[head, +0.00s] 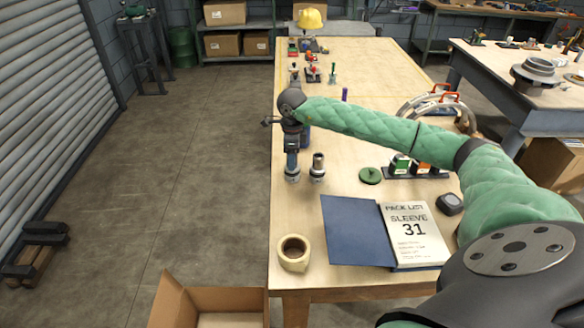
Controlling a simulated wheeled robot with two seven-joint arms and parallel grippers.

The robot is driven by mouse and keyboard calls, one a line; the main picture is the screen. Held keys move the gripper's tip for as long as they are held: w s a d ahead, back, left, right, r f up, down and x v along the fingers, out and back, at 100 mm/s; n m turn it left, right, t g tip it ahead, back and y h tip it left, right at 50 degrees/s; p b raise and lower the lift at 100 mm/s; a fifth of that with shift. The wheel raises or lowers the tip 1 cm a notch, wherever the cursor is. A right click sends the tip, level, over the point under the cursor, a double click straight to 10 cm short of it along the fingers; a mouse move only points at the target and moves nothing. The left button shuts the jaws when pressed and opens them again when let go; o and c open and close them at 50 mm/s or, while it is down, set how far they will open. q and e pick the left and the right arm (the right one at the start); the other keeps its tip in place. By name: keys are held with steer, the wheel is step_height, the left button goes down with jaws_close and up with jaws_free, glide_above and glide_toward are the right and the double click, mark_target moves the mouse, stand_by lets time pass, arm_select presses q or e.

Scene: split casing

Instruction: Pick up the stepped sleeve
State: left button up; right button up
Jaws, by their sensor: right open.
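My right gripper (291,148) points down near the left edge of the wooden table, small and partly merged with what is below it. I cannot tell which of these is the stepped sleeve. The jaws are open; whether they surround the blue part is unclear. My left gripper is out of view.
An open folder (355,232) reads "PACK LIST SLEEVE 31". A green disc (370,175) and small boxes (401,163) lie to the right. An open carton (222,302) is below the front edge.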

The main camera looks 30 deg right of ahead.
steer(key=shift+c, duration=0.5)
jaws_close()
steer(key=shift+w+r, duration=0.1)
stand_by(0.9)
